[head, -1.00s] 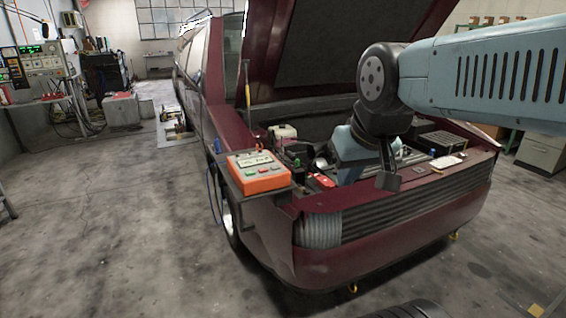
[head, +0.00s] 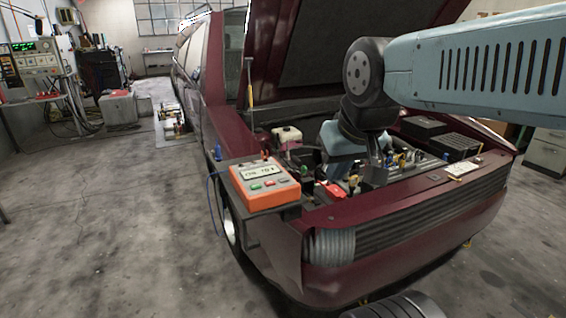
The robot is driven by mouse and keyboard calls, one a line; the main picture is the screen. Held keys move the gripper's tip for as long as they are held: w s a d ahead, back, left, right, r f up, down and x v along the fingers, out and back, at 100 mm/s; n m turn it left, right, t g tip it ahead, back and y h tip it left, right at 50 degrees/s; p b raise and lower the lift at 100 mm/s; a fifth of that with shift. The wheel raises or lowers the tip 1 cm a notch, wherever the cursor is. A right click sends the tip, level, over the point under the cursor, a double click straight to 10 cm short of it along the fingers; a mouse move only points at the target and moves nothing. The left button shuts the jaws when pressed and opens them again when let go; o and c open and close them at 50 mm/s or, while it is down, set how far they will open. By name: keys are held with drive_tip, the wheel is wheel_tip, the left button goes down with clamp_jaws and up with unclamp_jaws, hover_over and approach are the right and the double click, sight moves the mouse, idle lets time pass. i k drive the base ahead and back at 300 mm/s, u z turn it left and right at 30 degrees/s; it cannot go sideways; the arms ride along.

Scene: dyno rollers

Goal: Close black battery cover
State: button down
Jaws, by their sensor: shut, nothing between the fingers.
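My gripper (head: 374,178) is dark and points down over the front of the open engine bay of the dark red car (head: 400,238). Its jaws are shut with nothing held. A small red part (head: 330,191), perhaps a battery terminal cover, lies just left of the gripper. I cannot clearly make out the black battery cover; it may be hidden by the gripper or wrist, or too small to tell from the dark parts around it. Whether it stands open or shut does not show.
An orange meter (head: 264,187) sits on a small shelf at the car's left front corner. A black box (head: 423,127) and a vented dark box (head: 457,145) are right of the gripper. The raised hood (head: 345,50) hangs above. Open floor (head: 110,240) lies left.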

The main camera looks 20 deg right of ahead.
sight(307, 187)
drive_tip(key=z, duration=0.05)
drive_tip(key=i, duration=1.25)
